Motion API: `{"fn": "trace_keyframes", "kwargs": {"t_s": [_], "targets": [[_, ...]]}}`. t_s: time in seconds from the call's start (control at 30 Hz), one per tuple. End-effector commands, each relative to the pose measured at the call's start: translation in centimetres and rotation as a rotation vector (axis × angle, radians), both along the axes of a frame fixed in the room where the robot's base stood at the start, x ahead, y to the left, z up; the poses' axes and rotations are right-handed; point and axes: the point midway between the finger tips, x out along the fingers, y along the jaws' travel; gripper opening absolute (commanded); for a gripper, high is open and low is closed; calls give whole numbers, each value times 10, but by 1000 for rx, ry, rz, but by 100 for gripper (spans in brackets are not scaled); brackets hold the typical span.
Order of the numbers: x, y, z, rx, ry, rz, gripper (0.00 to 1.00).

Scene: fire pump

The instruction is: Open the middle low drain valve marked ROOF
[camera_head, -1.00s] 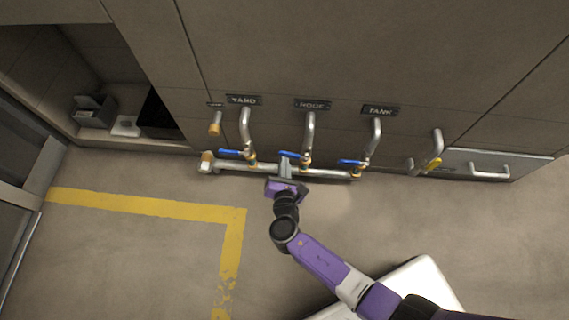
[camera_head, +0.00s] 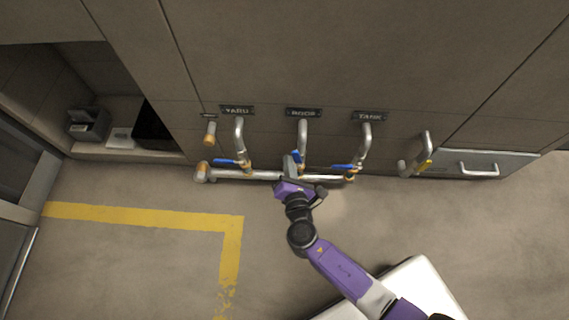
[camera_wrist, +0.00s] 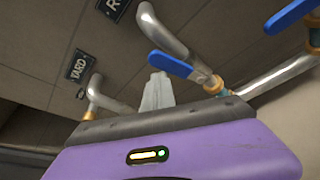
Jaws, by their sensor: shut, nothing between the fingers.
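The ROOF label (camera_head: 303,113) marks the middle pipe. Below it is the blue ROOF valve handle (camera_head: 297,155), which sits at an angle to the horizontal pipe (camera_head: 240,174). In the wrist view this blue handle (camera_wrist: 171,64) points up and left from its brass fitting (camera_wrist: 214,84). My gripper (camera_head: 289,165) is shut and empty, its fingertips (camera_wrist: 157,82) close beside the handle's free end. I cannot tell whether they touch. My gripper hides part of the pipe and the valve's base in the head view.
The YARD handle (camera_head: 226,162) and the TANK handle (camera_head: 343,167) stand on either side, both lying roughly along the pipe. A yellow-handled pipe (camera_head: 425,150) is farther right. Open floor (camera_head: 150,265) with a yellow line lies in front.

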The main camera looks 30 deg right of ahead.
Motion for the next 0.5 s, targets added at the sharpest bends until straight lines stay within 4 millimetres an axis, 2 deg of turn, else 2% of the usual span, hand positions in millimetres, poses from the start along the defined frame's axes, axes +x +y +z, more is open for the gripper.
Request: {"fn": "trace_keyframes", "kwargs": {"t_s": [0.1, 0.5], "targets": [[-4, -6, 2, 67, -39, -2, 0], [-10, -17, 7, 62, -35, -4, 0]]}}
